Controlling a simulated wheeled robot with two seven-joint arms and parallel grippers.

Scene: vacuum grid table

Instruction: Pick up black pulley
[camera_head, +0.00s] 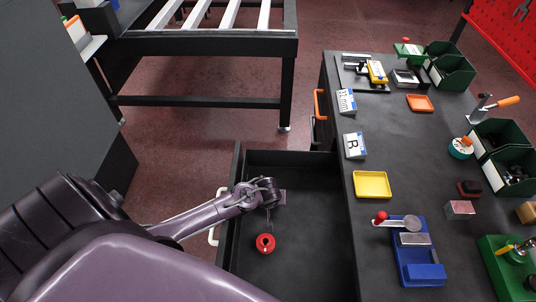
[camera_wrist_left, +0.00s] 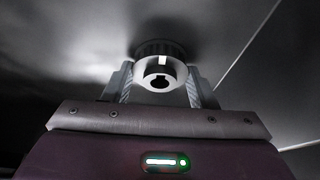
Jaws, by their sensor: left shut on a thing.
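The black pulley (camera_wrist_left: 161,48) shows in the left wrist view, with a dark toothed rim and a pale hub with a keyed hole facing the camera. My left gripper (camera_wrist_left: 160,82) is shut on it, one finger on each side of the hub. In the head view my left gripper (camera_head: 270,193) is over the open drawer (camera_head: 315,240). The pulley cannot be made out clearly in the head view, dark against the dark drawer. My right gripper is not in view.
A red round part (camera_head: 265,243) with a central hole lies in the drawer, below the gripper in the picture. The workbench (camera_head: 390,170) right of the drawer holds a yellow tray (camera_head: 372,184), a blue fixture (camera_head: 417,250) and green bins (camera_head: 450,70).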

